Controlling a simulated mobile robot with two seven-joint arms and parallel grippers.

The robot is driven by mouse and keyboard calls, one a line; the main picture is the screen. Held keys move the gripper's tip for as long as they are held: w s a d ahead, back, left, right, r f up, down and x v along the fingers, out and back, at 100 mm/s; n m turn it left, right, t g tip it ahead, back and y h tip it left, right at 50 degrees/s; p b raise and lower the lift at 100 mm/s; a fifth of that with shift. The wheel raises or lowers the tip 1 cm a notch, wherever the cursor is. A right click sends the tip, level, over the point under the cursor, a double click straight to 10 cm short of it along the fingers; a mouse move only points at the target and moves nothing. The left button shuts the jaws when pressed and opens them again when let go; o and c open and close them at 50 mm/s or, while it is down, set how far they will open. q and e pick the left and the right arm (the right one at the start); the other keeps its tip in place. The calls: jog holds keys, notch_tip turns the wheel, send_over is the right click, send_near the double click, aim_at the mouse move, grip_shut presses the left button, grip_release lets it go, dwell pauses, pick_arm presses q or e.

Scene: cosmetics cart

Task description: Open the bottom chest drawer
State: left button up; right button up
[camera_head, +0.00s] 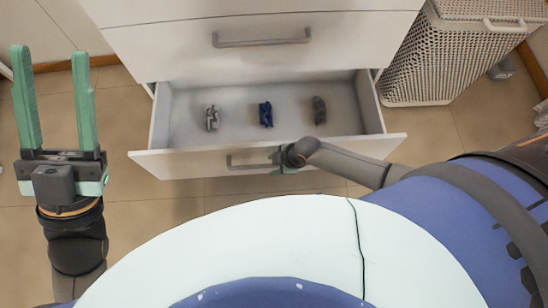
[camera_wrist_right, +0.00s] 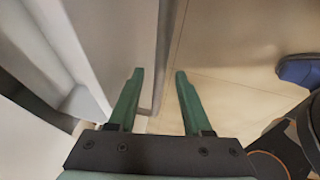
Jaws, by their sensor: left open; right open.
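The white chest's bottom drawer (camera_head: 160,162) is pulled out, and its inside shows in the head view. A grey bar handle (camera_head: 232,163) is on its front. My right gripper (camera_head: 274,158) is at the right part of this handle. In the right wrist view its green fingers (camera_wrist_right: 158,74) are apart, on either side of the drawer front's edge region; whether they touch the handle I cannot tell. My left gripper (camera_head: 52,52) is open and empty, left of the chest with its fingers pointing up the picture.
Three small items lie in the drawer: a grey one (camera_head: 212,117), a blue one (camera_head: 266,114) and a dark grey one (camera_head: 319,110). A closed drawer with a handle (camera_head: 262,41) is above. A perforated white basket (camera_head: 440,60) stands at right. Tiled floor lies around.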

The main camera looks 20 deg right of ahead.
pick_arm(q)
jog(key=w+f+n+g+y+p, duration=0.1)
jog(key=w+f+n+y+p, duration=0.1)
jog(key=f, duration=0.4)
jog(key=w+a+f+n+g+y+p, duration=0.1)
jog(key=w+f+n+g+y+p, duration=0.1)
jog(key=f+y, duration=0.3)
jog(key=w+a+f+n+g+y+p, duration=0.1)
jog(key=w+f+n+g+y+p, duration=0.1)
jog(key=f, duration=0.4)
jog(key=shift+w+f+n+y+p, duration=0.3)
jog(key=shift+w+n+y, duration=0.2)
jog(key=shift+n+y, duration=0.4)
pick_arm(e)
jog(key=v, duration=1.2)
jog(key=shift+r, duration=0.25)
jog(key=shift+s, duration=0.15)
